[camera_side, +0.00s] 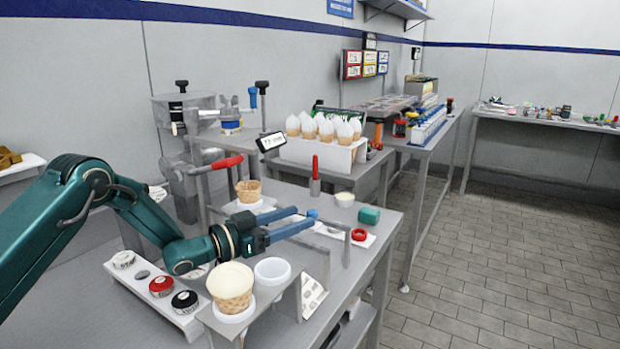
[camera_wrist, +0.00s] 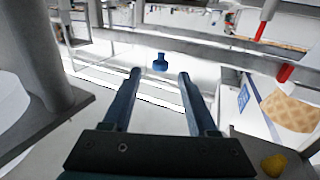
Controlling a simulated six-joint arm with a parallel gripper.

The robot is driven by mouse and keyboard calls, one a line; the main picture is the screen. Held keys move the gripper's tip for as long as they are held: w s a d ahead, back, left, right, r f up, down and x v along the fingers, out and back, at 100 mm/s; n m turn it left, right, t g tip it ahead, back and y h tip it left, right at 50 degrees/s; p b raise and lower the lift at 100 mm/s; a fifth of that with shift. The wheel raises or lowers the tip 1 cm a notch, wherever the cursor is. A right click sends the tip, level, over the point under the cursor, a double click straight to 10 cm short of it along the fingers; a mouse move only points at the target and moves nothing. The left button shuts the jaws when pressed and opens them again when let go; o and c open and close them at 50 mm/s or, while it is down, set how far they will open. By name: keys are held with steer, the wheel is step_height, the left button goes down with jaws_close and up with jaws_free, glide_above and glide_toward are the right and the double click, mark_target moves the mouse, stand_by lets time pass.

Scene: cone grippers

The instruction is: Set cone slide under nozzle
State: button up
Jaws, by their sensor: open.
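My gripper (camera_side: 305,219) is open over the bench, its two blue fingers pointing right. It also shows in the wrist view (camera_wrist: 160,73), with nothing between the fingers. A small blue knob (camera_wrist: 160,62) is centred just beyond the fingertips; it shows in the side view (camera_side: 313,213) close to the tips. I cannot tell whether they touch. An empty waffle cone (camera_side: 249,190) stands on a white base (camera_side: 262,206) behind the gripper. A cream-topped cone (camera_side: 231,283) stands in a holder in front. I cannot clearly identify the nozzle or the slide.
A white cup (camera_side: 272,270) stands beside the cream-topped cone. A red-handled lever (camera_side: 227,162) and a small display (camera_side: 271,141) rise behind the arm. A rack of cones (camera_side: 318,152) stands farther back.

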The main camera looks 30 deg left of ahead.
mark_target(308, 213)
steer(key=shift+x, duration=2.4)
jaws_close()
steer(key=shift+r, duration=0.1)
steer(key=shift+a, duration=0.1)
